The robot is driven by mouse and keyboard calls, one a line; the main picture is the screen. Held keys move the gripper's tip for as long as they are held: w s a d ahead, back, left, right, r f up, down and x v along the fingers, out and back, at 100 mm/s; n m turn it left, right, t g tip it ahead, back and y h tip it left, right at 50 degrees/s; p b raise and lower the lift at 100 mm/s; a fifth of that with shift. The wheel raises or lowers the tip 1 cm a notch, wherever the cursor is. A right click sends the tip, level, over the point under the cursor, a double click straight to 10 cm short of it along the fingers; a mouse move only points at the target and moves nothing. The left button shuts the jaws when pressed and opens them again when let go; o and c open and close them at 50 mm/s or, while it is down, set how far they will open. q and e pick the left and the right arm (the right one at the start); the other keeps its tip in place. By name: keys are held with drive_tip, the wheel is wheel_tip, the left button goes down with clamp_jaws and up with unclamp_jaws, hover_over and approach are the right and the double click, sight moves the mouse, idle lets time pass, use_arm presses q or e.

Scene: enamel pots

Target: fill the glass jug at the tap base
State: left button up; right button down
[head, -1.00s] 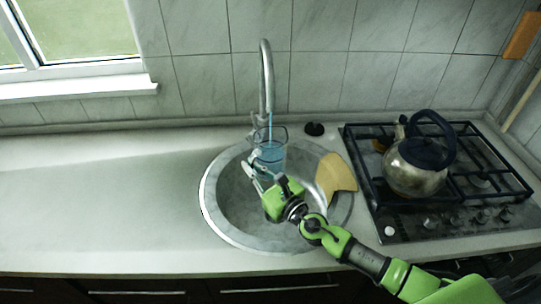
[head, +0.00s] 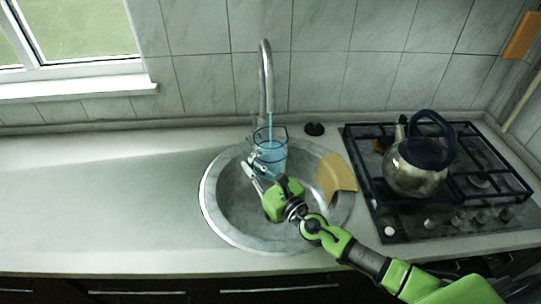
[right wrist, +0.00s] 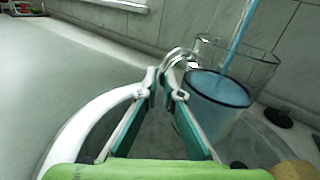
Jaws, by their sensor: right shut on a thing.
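The glass jug (head: 273,153) is held over the round sink (head: 216,212) under the tap (head: 266,80). A blue stream runs from the tap into the jug, and blue liquid stands in it. In the right wrist view the jug (right wrist: 215,105) shows the liquid with its surface below the rim. My right gripper (head: 256,172) is shut on the jug's handle; its fingertips (right wrist: 166,82) meet there in the right wrist view. The tap base is partly hidden behind the jug. My left gripper is not in view.
A kettle (head: 416,165) stands on the gas hob (head: 440,217) at the right. A black round stopper (head: 314,129) lies behind the sink. The counter (head: 100,190) on the left is clear.

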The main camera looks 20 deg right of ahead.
drive_tip(key=s+a+p, duration=0.2)
drive_tip(key=s+a, duration=0.3)
drive_tip(key=s, duration=0.3)
drive_tip(key=shift+r, duration=0.25)
idle(1.0)
